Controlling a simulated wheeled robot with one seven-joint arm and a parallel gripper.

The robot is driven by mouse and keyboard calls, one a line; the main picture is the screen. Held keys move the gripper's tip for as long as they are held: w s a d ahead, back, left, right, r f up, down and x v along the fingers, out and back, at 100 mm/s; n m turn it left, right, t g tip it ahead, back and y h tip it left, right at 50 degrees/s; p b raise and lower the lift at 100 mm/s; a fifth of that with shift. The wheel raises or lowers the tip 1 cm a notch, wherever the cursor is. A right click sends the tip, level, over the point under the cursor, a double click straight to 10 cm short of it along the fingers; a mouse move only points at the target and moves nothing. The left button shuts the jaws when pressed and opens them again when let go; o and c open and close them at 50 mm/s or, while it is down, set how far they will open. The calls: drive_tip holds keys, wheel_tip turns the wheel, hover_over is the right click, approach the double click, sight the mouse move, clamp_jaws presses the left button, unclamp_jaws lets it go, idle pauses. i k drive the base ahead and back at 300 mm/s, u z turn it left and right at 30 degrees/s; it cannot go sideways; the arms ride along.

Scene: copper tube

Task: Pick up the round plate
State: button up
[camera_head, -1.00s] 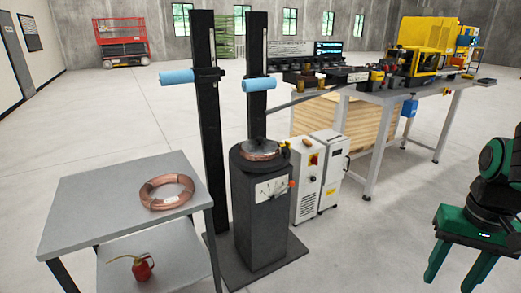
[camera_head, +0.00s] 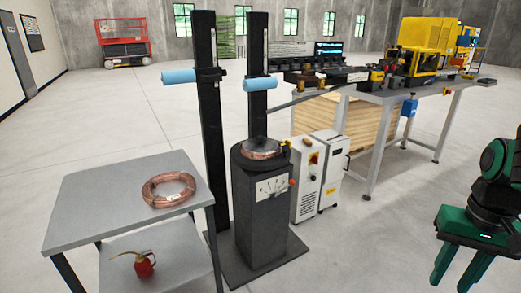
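A dark round plate (camera_head: 256,144) appears to lie on a copper coil (camera_head: 262,154) on top of the black pedestal machine (camera_head: 262,220). It is small in view, so its rim is hard to separate from the coil and the pedestal top. My gripper (camera_head: 454,280) is green and hangs at the lower right edge, its two fingers pointing down and apart. Nothing shows between the fingers. It is far to the right of the pedestal and touches nothing visible.
A grey table (camera_head: 95,205) at left holds another copper coil (camera_head: 168,189), with a red oil can (camera_head: 144,265) on its lower shelf. Black posts (camera_head: 204,130) with blue rollers (camera_head: 181,77) stand behind the pedestal. White cabinets (camera_head: 306,185) and a workbench (camera_head: 370,150) stand right. Floor between pedestal and gripper is clear.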

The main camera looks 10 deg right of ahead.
sight(259, 144)
drive_tip(key=k, duration=0.55)
drive_tip(key=z, duration=0.65)
drive_tip(key=i, duration=2.3)
drive_tip(key=u, duration=0.8)
drive_tip(key=i, duration=0.4)
drive_tip(key=u, duration=0.1)
